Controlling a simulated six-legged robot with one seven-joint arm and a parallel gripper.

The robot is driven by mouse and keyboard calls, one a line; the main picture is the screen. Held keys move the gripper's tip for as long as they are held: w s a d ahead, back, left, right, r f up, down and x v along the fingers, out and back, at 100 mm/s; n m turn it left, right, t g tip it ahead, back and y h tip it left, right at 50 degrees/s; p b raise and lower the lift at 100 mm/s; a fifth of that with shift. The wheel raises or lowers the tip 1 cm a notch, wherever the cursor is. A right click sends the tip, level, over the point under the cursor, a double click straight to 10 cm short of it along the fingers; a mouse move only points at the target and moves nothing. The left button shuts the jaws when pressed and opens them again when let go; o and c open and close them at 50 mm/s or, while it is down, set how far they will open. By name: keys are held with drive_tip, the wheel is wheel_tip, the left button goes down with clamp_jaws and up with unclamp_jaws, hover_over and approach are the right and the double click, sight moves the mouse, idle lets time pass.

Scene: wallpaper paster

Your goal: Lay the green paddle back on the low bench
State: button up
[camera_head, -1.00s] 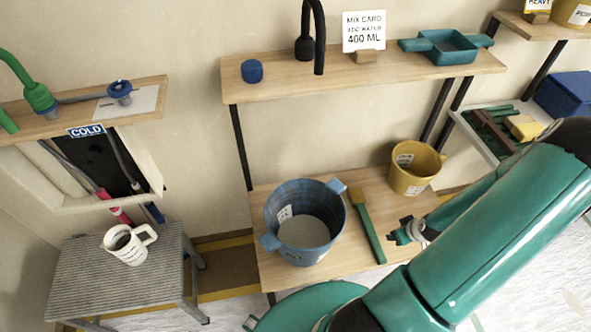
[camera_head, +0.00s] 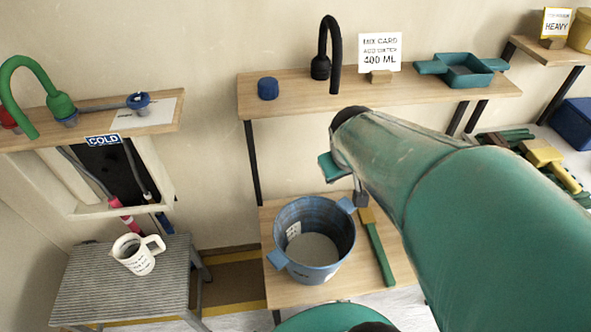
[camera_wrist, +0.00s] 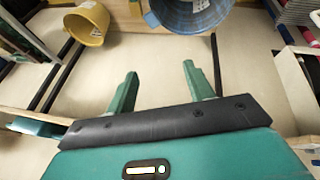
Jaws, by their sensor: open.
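The green paddle (camera_head: 379,252), with a tan block at its far end, lies flat on the low bench (camera_head: 287,290), just right of the blue bucket (camera_head: 313,247). My gripper (camera_wrist: 160,75) is open in the wrist view, with nothing between its two green fingers. In the head view my arm hides most of the gripper; a teal part of it shows above the bench, up and left of the paddle. The blue bucket (camera_wrist: 190,14) also shows at the top of the wrist view.
A yellow bucket (camera_wrist: 87,24) shows in the wrist view; my arm hides it in the head view. A shelf (camera_head: 300,100) with a blue cap, black spout, card and teal tray runs above the bench. A grey step (camera_head: 120,285) with a white jug stands left.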

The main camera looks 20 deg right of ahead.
drive_tip(key=s+a+r+y, duration=0.1)
drive_tip(key=s+a+r, duration=0.2)
drive_tip(key=a, duration=0.3)
drive_tip(key=s+a+r+t+y, duration=0.1)
drive_tip(key=s+a+r+y, duration=0.1)
drive_tip(key=s+a+r, duration=0.2)
drive_tip(key=a, duration=0.2)
drive_tip(key=shift+a+r, duration=0.2)
drive_tip(key=shift+a, duration=0.1)
